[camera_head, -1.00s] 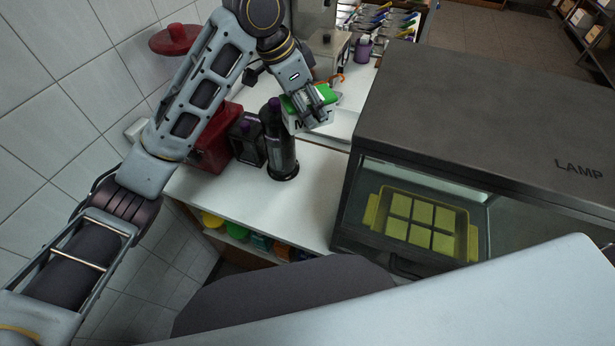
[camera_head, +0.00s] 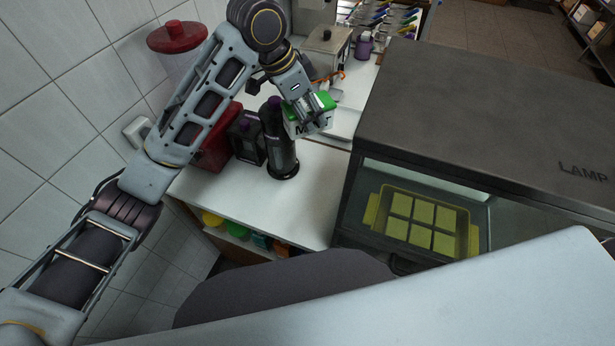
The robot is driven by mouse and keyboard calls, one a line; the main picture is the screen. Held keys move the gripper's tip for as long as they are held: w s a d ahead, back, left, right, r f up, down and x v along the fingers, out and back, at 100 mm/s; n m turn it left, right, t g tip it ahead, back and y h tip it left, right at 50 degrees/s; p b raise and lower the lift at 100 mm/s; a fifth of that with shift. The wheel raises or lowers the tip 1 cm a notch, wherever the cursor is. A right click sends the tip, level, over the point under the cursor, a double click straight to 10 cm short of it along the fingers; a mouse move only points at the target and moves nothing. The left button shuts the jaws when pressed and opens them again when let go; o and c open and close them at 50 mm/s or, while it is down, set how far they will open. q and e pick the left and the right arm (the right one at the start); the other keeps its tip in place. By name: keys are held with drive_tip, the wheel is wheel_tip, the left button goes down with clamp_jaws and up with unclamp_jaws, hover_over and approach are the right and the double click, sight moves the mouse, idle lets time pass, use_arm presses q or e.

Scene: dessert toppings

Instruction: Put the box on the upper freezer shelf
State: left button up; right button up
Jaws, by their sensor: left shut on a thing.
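The box (camera_head: 322,124) is white with a green top and dark lettering on its front. My left gripper (camera_head: 308,108) is shut on it from above, near its left part. The box is at the far part of the white counter, just behind and right of a black bottle. I cannot tell whether it touches the counter. My right gripper is not in view. No freezer or upper freezer shelf can be made out.
A black bottle (camera_head: 281,150) stands close to the box. A dark box-shaped item (camera_head: 246,138) and a red appliance (camera_head: 215,140) are left of it. The lamp cabinet (camera_head: 480,110) with a yellow tray (camera_head: 375,212) is at right. The front counter (camera_head: 265,210) is clear.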

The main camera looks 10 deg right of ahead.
use_arm(q)
wheel_tip(320, 180, down, 21)
drive_tip(key=shift+r+p, duration=0.15)
drive_tip(key=shift+p, duration=0.4)
idle(0.3)
drive_tip(key=shift+f, duration=2.1)
drive_tip(key=shift+f, duration=0.1)
drive_tip(key=o, duration=1)
drive_tip(key=shift+c, duration=0.2)
drive_tip(key=v, duration=1.2)
